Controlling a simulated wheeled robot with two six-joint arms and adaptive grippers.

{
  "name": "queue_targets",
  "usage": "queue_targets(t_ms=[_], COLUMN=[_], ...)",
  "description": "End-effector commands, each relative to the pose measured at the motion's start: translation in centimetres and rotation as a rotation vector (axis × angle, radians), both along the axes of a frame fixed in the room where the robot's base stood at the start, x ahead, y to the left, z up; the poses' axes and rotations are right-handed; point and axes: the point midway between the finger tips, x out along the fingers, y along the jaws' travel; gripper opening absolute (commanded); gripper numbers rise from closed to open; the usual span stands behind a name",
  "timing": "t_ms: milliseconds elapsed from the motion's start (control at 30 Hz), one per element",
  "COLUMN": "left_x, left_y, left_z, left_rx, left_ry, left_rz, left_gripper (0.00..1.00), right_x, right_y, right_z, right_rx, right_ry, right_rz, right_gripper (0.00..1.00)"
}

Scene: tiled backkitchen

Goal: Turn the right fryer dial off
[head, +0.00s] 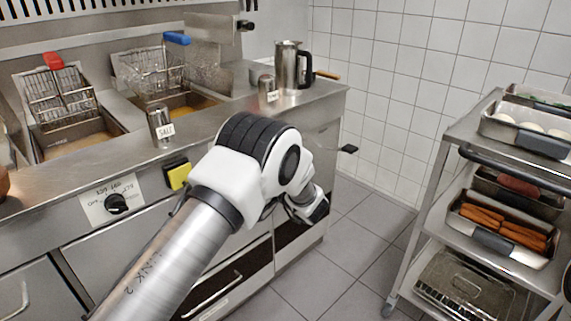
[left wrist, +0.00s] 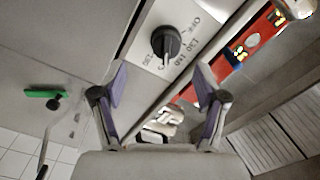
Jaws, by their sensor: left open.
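No contact shows. In the head view my left arm hides this dial, and the gripper (head: 312,208) shows only partly beyond the wrist. My right gripper is in neither view.
The other fryer dial (head: 116,203) is on the front panel at left. A salt shaker (head: 161,125) and steel jug (head: 289,67) stand on the counter. A loaded trolley (head: 450,165) stands right, with open floor (head: 345,240) between.

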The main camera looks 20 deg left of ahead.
Motion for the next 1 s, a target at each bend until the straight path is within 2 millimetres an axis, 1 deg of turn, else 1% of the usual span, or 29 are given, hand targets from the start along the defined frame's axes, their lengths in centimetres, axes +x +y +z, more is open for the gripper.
queue_targets(t_ms=[167,300,400,533,700,733,767,800,900,1000], left_x=[0.8,1.8,2.5,2.8,2.8,2.8,2.8,2.8,2.8,2.8], left_y=[2.5,5.1,6.4,7.1,7.1,7.1,7.1,7.1,7.1,7.1], left_z=[0.1,0.0,0.0,0.1,0.1,0.1,0.1,0.1,0.1,0.1], left_rx=[-0.002,-0.003,-0.002,-0.001,-0.001,-0.001,-0.001,-0.001,-0.001,-0.002], left_ry=[0.002,0.003,0.002,0.004,0.004,0.004,0.004,0.004,0.004,0.004], left_rz=[0.008,0.007,0.005,0.002,0.001,0.001,0.001,0.001,0.001,0.002], left_gripper=[0.73,0.73,0.73,0.73,0.73,0.69,0.59,0.44,0.12,0.12], right_x=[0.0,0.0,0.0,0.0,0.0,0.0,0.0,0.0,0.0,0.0], right_y=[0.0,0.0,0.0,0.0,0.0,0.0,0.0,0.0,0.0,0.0], right_z=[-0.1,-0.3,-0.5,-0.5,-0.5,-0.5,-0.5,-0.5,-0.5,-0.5], right_rx=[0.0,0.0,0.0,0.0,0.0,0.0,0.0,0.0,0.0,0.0], right_ry=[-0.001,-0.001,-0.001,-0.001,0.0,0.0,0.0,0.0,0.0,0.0], right_rz=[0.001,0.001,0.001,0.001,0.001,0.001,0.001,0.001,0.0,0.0], right_gripper=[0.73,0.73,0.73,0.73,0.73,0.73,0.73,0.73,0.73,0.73])
